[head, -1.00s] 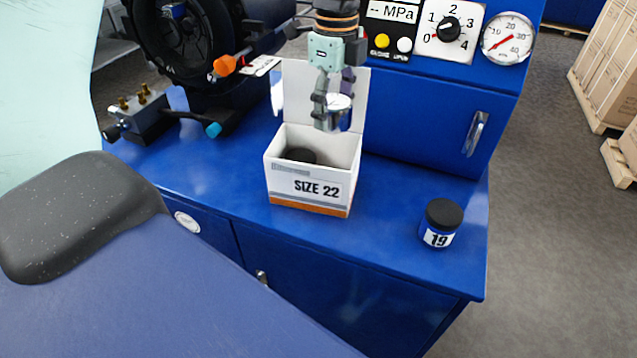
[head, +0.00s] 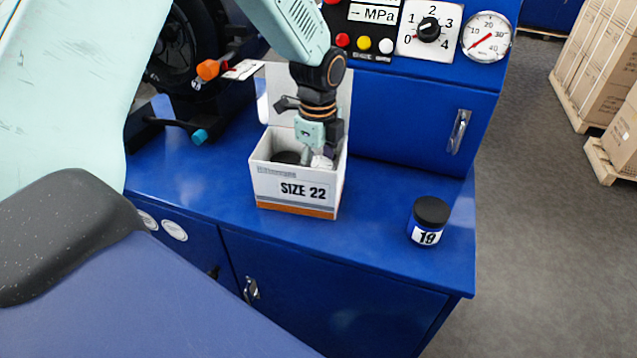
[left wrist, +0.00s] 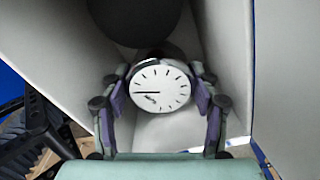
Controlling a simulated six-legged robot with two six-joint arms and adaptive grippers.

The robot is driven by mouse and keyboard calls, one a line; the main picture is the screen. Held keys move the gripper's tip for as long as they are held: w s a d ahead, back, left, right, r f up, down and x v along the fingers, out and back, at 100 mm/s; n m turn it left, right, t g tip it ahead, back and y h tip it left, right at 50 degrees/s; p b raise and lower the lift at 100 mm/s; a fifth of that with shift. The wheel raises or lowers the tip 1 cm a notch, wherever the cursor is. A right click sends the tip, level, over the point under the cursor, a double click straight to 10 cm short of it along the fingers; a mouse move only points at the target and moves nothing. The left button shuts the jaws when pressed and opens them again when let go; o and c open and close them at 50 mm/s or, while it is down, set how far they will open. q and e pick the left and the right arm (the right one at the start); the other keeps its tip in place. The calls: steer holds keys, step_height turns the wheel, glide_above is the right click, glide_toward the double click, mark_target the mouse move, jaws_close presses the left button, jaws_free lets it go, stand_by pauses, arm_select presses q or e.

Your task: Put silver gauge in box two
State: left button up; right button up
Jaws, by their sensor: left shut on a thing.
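The silver gauge (left wrist: 160,88) has a round white dial with black marks and sits between the purple-padded fingers of my left gripper (left wrist: 160,105) in the left wrist view. In the head view my left gripper (head: 318,155) reaches down into an open white box (head: 294,190) marked "SIZE 22". The gauge (head: 322,162) shows there at the box's inside right, partly hidden by the front wall. A dark round thing (head: 287,157) lies inside the box at the left, and it also shows beyond the gauge in the left wrist view (left wrist: 135,20). My right gripper is not in view.
A blue jar with a black lid marked "19" (head: 429,220) stands on the blue bench (head: 375,230) to the right. A blue machine panel with a dial gauge (head: 487,38) stands behind. The bench between box and jar is clear.

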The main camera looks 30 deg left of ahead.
mark_target(320, 164)
arm_select(q)
steer(key=f, duration=0.3)
steer(key=shift+w+f, duration=0.2)
steer(key=shift+f, duration=0.05)
steer(key=shift+w+d+f, duration=0.15)
steer(key=shift+d+f, duration=0.1)
steer(key=shift+d, duration=0.05)
steer(key=shift+s+a, duration=0.3)
steer(key=shift+a, duration=0.05)
steer(key=o, duration=1)
steer(key=shift+f, duration=0.15)
steer(key=shift+o, duration=0.7)
steer(key=shift+w+d, duration=0.2)
steer(key=shift+d, duration=0.05)
steer(key=shift+a+r, duration=0.2)
steer(key=shift+r, duration=0.3)
step_height(320, 164, up, 11)
steer(key=shift+d+r+p, duration=0.15)
steer(key=shift+r+p, duration=0.05)
steer(key=shift+p, duration=0.2)
